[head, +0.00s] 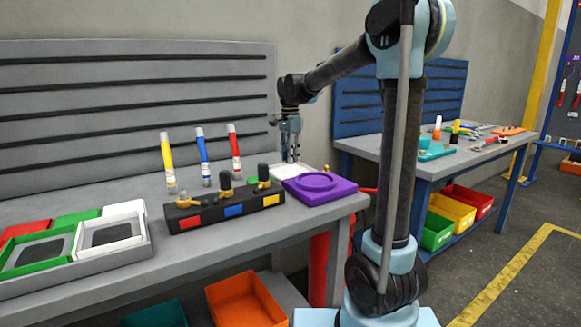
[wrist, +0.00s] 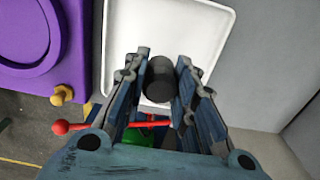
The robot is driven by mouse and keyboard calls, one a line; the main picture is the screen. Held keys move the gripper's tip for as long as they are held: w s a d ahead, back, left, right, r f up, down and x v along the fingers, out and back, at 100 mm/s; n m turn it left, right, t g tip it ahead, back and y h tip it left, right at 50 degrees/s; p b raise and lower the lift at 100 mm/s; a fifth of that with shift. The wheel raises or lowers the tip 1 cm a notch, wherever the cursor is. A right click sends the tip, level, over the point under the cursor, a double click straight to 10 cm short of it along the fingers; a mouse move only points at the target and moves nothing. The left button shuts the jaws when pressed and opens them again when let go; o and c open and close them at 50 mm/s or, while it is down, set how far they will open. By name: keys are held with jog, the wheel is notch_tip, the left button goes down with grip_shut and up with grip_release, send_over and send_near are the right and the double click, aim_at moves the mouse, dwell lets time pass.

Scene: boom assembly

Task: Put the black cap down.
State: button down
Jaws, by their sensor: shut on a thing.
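The black cap (wrist: 159,80) shows as a dark cylinder between the two fingers of my gripper (wrist: 161,64) in the wrist view. My gripper is shut on it, with one finger on each side. Behind the cap is a white tray (wrist: 205,40); I cannot tell whether the cap touches it. In the head view my gripper (head: 290,150) points down over the back right of the grey workbench (head: 215,248), above the white tray (head: 285,170). I cannot make out the held cap clearly there.
A purple fixture (head: 320,188) is close in front of the tray. A dark block (head: 212,213) with coloured squares and dark-topped parts stands to its left. Yellow (head: 167,160), blue (head: 203,158) and red (head: 234,152) tubes stand behind the block. A backboard (head: 130,100) rises behind the bench.

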aim_at(290, 172)
jog(key=shift+f, duration=1.9)
jog(key=shift+f, duration=0.1)
jog(key=c, duration=1.3)
grip_release()
jog(key=shift+w, duration=0.1)
notch_tip(290, 172, up, 12)
jog(key=shift+r, duration=0.15)
jog(key=shift+d, duration=0.1)
